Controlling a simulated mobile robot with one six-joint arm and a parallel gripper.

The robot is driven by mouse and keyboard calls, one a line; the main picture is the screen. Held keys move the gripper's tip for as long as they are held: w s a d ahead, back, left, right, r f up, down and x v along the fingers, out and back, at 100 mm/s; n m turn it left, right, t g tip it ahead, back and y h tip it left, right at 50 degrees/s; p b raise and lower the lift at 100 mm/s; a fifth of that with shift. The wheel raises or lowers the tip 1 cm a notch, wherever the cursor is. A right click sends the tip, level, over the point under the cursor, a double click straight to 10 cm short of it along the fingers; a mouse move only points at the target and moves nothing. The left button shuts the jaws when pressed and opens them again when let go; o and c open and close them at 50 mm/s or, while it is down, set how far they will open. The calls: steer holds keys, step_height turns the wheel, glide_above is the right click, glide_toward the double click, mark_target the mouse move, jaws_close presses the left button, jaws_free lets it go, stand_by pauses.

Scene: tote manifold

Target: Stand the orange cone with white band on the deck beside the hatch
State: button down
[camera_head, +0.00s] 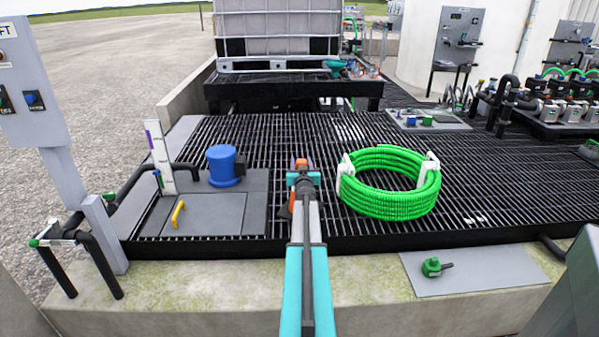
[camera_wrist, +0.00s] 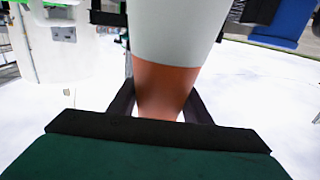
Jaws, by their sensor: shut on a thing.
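The orange cone with a white band fills the middle of the wrist view, with its white band (camera_wrist: 175,35) at the top and a narrower orange part (camera_wrist: 163,88) below. My gripper (camera_wrist: 160,108) is shut on the narrower orange part, one dark finger on each side. In the head view my gripper (camera_head: 303,178) is above the grated deck (camera_head: 340,210), and the arm hides most of the cone. The hatch (camera_head: 220,212), a grey panel with a yellow handle (camera_head: 178,214), lies left of my gripper. The cone's base is not clearly visible.
A blue cylinder (camera_head: 225,166) and a white gauge post (camera_head: 160,158) stand by the hatch. A green hose coil (camera_head: 390,205) lies right of my arm. A green fitting (camera_head: 432,267) sits on a grey plate in front. Bare grating shows between hatch and coil.

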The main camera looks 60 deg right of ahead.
steer(key=shift+w, duration=0.1)
stand_by(0.3)
steer(key=shift+f, duration=1.7)
steer(key=c, duration=0.9)
jaws_free()
steer(key=shift+f, duration=0.1)
steer(key=shift+b+v, duration=0.4)
steer(key=shift+v, duration=5.6)
